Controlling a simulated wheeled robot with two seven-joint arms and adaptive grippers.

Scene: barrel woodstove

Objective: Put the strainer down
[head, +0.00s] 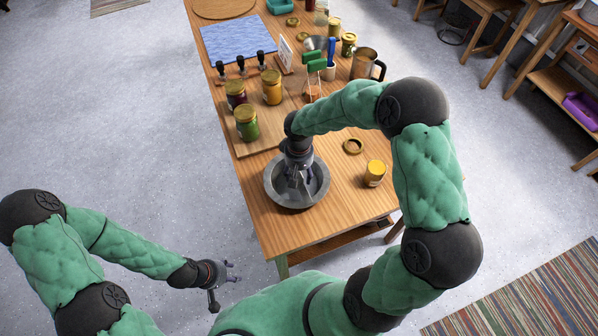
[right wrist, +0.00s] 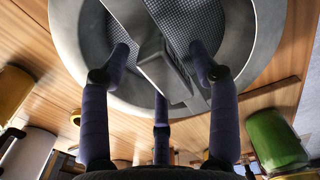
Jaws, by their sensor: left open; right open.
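A round grey metal bowl (head: 281,197) sits on the near end of the wooden table; its rim also shows in the right wrist view (right wrist: 66,30). Fine dark mesh of the strainer (right wrist: 185,22) shows inside it, with a grey bar across the middle. My right gripper (head: 299,184) points down into the bowl, and it also shows in the right wrist view (right wrist: 162,68). Its three purple fingers are spread around the bar; I cannot tell whether they touch it. My left gripper (head: 232,273) is open and empty over the floor, left of the table.
A metal pitcher (head: 366,65) stands farther back. The table's front corner is clear.

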